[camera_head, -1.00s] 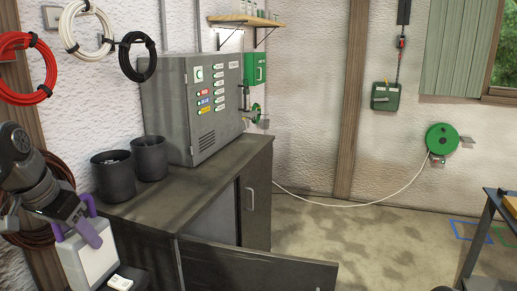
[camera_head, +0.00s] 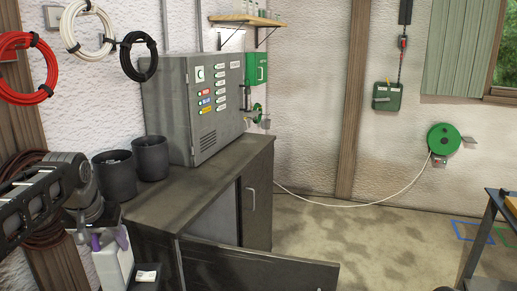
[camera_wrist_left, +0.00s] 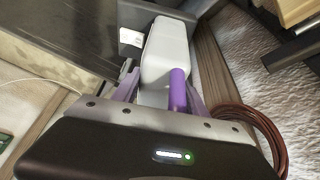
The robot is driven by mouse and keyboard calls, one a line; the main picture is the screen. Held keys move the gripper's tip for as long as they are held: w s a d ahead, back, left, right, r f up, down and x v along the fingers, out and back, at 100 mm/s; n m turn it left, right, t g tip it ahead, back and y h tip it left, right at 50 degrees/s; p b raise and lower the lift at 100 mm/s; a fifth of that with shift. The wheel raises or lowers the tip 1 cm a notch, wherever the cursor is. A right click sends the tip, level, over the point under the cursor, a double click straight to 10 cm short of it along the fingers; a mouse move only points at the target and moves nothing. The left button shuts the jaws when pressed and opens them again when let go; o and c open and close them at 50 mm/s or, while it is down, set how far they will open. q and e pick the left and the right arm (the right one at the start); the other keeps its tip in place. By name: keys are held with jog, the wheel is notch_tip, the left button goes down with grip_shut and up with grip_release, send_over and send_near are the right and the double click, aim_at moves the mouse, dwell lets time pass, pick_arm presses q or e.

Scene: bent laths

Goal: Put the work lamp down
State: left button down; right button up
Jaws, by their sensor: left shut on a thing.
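The work lamp is a pale, box-like body (camera_head: 113,268) at the lower left of the head view, beside the near end of the grey cabinet. My left gripper (camera_head: 108,240) is above it, with its purple fingers shut on the lamp's top. In the left wrist view, the pale body (camera_wrist_left: 166,55) extends beyond the fingers, and a purple bar (camera_wrist_left: 178,90) lies between them. A small dark piece with a white patch (camera_head: 147,275) sits close beside the lamp. The lamp's lower end is cut off in the head view, so I cannot tell whether it touches anything. My right gripper is not in view.
The grey cabinet (camera_head: 190,190) has an open door (camera_head: 255,268) low in front. Two dark bins (camera_head: 150,158) and an electrical box (camera_head: 195,105) stand on top. Coiled cables (camera_head: 90,30) hang on the wall.

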aim_at(152, 271)
pick_arm(q)
jog(key=d+f, duration=0.2)
jog(key=w+d+f, duration=0.1)
jog(key=d+f, duration=0.2)
jog(key=w+d+f, duration=0.1)
jog(key=d+f, duration=0.1)
jog(key=f, duration=0.1)
jog(key=shift+w+d+f, duration=0.1)
jog(key=shift+d, duration=0.25)
jog(key=s+d+f+m, duration=0.1)
jog(key=d+f+m, duration=0.1)
jog(key=d+f, duration=0.4)
jog(key=d, duration=0.3)
jog(key=shift+s+f+h, duration=0.3)
jog(key=shift+h, duration=0.1)
jog(key=s+f, duration=0.4)
jog(key=f, duration=0.1)
